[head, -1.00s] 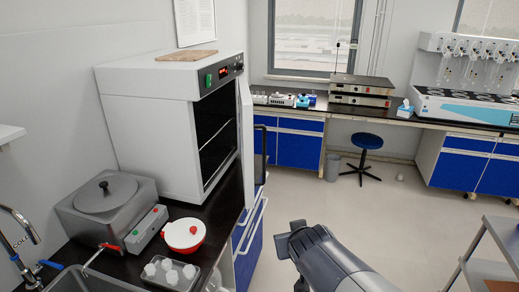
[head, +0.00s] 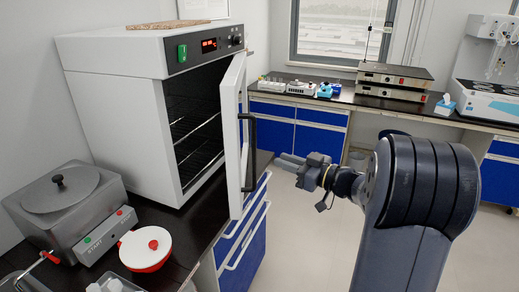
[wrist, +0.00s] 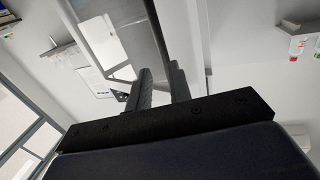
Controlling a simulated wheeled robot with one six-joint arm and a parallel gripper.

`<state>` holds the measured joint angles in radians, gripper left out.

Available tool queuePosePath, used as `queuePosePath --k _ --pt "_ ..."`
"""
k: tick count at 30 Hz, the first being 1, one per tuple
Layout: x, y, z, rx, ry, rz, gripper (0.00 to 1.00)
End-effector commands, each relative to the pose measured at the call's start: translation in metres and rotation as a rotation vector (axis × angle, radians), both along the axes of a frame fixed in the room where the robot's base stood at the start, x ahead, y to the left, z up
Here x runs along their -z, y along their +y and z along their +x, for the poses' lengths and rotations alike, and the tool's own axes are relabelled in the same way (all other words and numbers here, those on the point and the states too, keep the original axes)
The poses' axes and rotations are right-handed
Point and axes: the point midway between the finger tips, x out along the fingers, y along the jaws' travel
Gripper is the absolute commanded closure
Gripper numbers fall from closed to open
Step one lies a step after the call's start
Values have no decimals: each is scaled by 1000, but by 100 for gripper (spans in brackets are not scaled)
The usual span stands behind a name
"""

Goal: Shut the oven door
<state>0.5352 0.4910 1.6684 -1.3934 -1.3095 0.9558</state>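The white oven (head: 125,105) stands on the black counter at the left. Its door (head: 233,140) is swung wide open toward the right, and the dark inside with wire racks shows. A black handle (head: 251,150) is on the door's outer side. My gripper (head: 283,162) is to the right of the door and handle, pointing left, with a small gap in the picture. In the wrist view its two fingers (wrist: 160,88) are apart with nothing clearly between them. A pale panel with a frame (wrist: 125,35) lies beyond the fingers, probably the door.
A grey water bath (head: 70,200) and a white-and-red pot (head: 146,247) stand on the counter in front of the oven. A wooden board (head: 135,36) lies on top of the oven. Blue drawers (head: 245,240) are below. Open floor lies right of the door.

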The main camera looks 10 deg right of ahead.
Motion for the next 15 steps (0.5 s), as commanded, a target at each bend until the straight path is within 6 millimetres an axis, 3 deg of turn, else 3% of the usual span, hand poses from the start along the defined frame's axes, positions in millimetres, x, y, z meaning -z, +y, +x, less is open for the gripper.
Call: queuePosePath --k 5,15 --pt "1 10 8 -20 3 4 80" --pt "0 52 54 -19 1 4 80"
